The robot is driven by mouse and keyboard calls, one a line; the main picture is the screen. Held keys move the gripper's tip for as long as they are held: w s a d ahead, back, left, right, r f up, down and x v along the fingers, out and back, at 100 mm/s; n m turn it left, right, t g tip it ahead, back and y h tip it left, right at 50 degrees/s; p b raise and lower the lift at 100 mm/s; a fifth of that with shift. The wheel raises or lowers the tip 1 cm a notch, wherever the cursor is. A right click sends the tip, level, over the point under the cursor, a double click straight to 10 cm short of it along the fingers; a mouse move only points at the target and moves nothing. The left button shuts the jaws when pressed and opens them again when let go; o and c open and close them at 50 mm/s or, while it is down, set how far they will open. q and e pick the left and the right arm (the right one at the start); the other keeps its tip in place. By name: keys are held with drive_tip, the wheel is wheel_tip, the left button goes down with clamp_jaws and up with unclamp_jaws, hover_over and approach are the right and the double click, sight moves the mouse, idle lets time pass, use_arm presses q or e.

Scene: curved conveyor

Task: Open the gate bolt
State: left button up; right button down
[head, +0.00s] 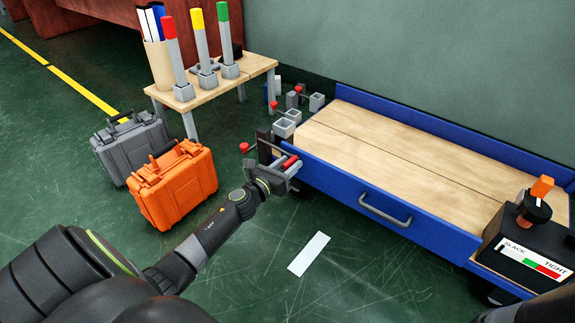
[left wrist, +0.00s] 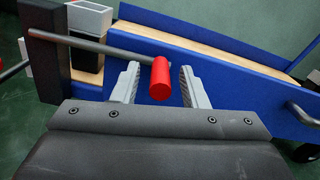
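The gate bolt is a grey rod (left wrist: 85,45) that runs from a dark post (left wrist: 46,50) along the blue cart side to a red cylindrical handle (left wrist: 160,78). In the head view the red handle (head: 289,162) is at the cart's left end. My left gripper (head: 282,174) is there too. In the left wrist view its two grey fingers (left wrist: 160,82) are open, one on each side of the red handle, with gaps visible on both sides. My right gripper is not in view.
The blue cart (head: 400,203) has a bare wooden deck and a front handle (head: 385,210). A slack/tight dial box (head: 525,240) sits at its right end. An orange case (head: 180,187), a grey case (head: 130,145) and a small table (head: 205,95) stand left. Open floor lies in front.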

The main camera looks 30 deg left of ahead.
use_arm(q)
clamp_jaws()
drive_tip(key=d+p, duration=0.1)
drive_tip(key=d, duration=0.2)
drive_tip(key=shift+s+d+r, duration=0.15)
drive_tip(key=shift+d, duration=0.6)
unclamp_jaws()
drive_tip(key=shift+s, duration=0.15)
